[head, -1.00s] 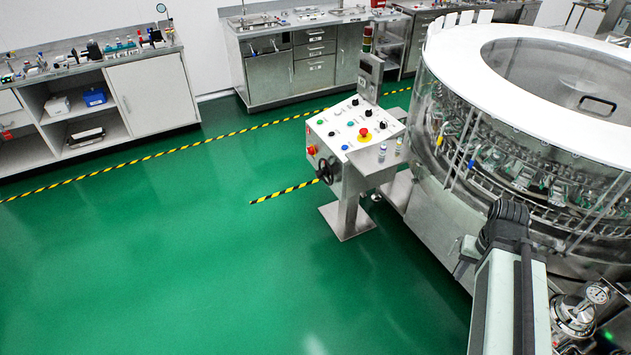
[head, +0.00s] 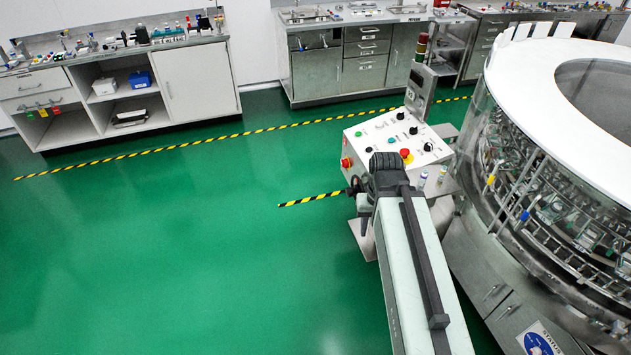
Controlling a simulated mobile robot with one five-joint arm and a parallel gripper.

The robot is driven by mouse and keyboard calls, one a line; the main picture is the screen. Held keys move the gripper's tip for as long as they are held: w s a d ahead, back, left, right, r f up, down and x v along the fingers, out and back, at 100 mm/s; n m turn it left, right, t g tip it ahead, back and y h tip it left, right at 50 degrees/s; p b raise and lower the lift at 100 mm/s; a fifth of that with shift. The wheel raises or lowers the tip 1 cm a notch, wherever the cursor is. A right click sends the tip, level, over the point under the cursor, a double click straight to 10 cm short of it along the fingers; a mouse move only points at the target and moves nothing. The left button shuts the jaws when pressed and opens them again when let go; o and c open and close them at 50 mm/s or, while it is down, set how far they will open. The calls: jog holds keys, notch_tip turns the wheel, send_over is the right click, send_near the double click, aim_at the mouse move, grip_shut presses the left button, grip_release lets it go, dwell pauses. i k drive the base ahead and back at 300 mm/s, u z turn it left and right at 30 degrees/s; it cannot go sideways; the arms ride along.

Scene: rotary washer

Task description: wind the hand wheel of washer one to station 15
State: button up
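The washer (head: 478,215) is the large round machine with a white ring top and clear wall at the right of the head view. Its control console (head: 375,133) stands beside it, with a sloped panel of coloured buttons and knobs. The black hand wheel (head: 354,186) is on the console's left side, mostly hidden behind my arm. The station reading cannot be read. My arm reaches forward to the console, and a small part of my gripper (head: 363,207) shows left of the arm's end, just below the wheel. Its fingers cannot be made out, and contact with the wheel cannot be judged.
Small vials (head: 441,174) stand on the console's side shelf. A white bench (head: 202,85) is at the back left and a steel counter (head: 362,65) at the back. Yellow-black floor tape (head: 312,199) ends near the console. The green floor (head: 200,270) on the left is clear.

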aim_at(353, 191)
jog(key=u, duration=0.85)
jog(key=i, duration=1.45)
jog(key=u, duration=0.75)
jog(key=k, duration=0.75)
jog(key=u, duration=0.1)
jog(key=i, duration=0.9)
jog(key=z, duration=0.05)
